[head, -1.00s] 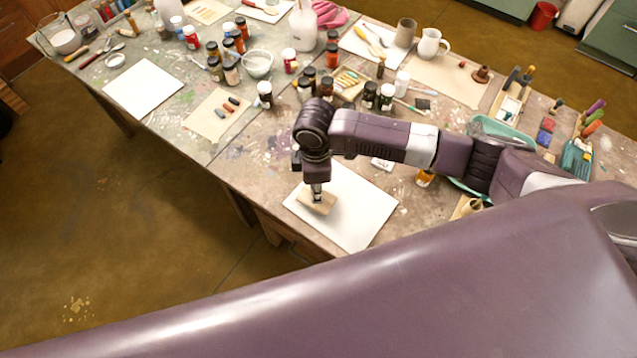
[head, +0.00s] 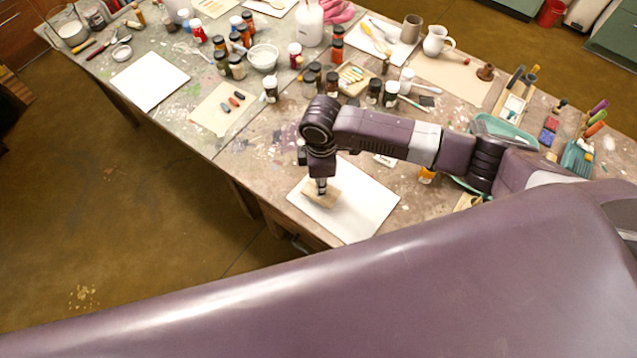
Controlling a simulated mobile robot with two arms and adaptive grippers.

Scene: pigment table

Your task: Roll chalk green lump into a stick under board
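A small tan wooden board (head: 329,199) lies low over the front-left part of a white sheet (head: 362,216) on the table. My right gripper (head: 321,190) points straight down at the board and looks shut on its top. The fingers are small here and partly hidden by the arm's wrist. The chalk green lump is not visible; whether it is under the board cannot be told. My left gripper is not in view.
Several paint jars (head: 373,90) stand behind my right arm. The table's front edge is close to the board.

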